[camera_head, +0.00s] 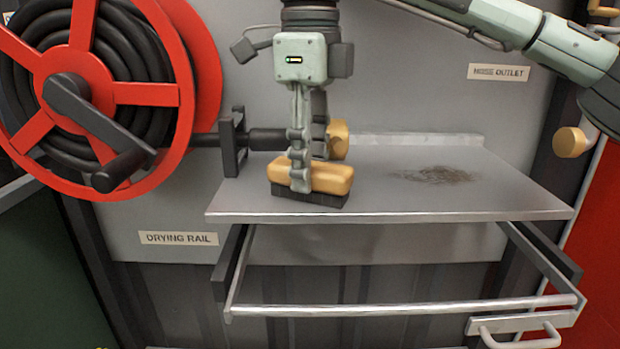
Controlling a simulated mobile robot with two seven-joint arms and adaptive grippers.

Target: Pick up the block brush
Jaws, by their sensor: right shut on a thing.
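The block brush (332,180) has a yellow-tan body and dark bristles. It sits at the left part of the grey metal shelf (430,205), bristles down, at or very close to the surface. My right gripper (300,180) points straight down from above, with its fingers shut on the brush body. The near finger covers part of the brush, and the far finger is mostly hidden. My left gripper is not in view.
A red hose reel (180,95) with a dark crank handle (125,165) stands close on the left. A dark nozzle (268,139) with a tan end lies behind the brush. A dark smudge (440,174) marks the shelf. A metal rail frame (400,308) sits below.

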